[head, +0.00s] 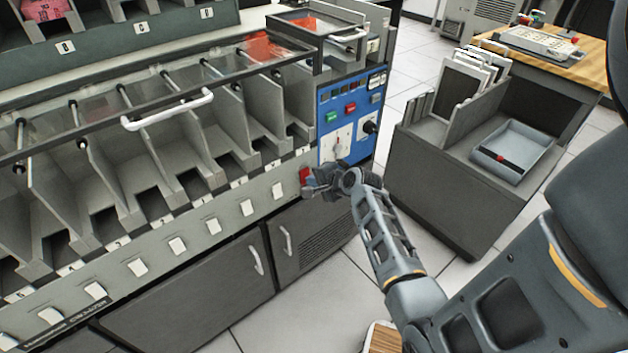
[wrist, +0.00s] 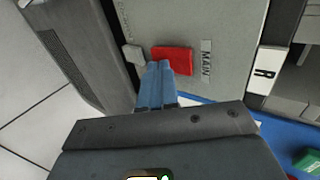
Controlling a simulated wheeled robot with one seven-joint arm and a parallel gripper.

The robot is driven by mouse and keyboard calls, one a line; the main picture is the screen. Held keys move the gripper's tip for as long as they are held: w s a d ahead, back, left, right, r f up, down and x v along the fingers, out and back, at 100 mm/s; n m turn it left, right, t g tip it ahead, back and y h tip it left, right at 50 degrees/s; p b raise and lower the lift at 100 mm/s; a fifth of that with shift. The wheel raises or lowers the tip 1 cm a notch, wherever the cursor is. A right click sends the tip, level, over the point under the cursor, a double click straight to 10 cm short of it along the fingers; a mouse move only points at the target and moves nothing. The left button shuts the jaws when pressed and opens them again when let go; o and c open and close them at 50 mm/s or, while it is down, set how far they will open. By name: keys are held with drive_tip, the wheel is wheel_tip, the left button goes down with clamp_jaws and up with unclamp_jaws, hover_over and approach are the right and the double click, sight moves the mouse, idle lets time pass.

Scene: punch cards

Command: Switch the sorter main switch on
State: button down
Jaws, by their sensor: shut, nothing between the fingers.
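The main switch is a red rocker (wrist: 178,58) on a grey panel, beside a label reading MAIN (wrist: 206,57) in the wrist view. In the head view a sliver of the red switch (head: 304,174) shows just left of my gripper (head: 313,187). My gripper's blue fingers (wrist: 160,68) are shut together and empty. Their tips overlap the lower edge of the switch in the wrist view; I cannot tell if they touch it. The fingers hide part of the switch, and its position is not clear. The sorter (head: 200,228) is a long grey machine with slanted pockets.
The blue control panel (head: 327,106) with a green and a red button sits above the switch. A white plate marked R (wrist: 265,70) and a small pale block (wrist: 134,55) flank the switch. A dark cart (head: 440,190) with a grey tray stands right. Floor between is clear.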

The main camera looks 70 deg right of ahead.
drive_tip(key=shift+w+b, duration=0.15)
drive_tip(key=shift+b, duration=0.2)
drive_tip(key=shift+r+p, duration=0.8)
drive_tip(key=shift+p, duration=0.1)
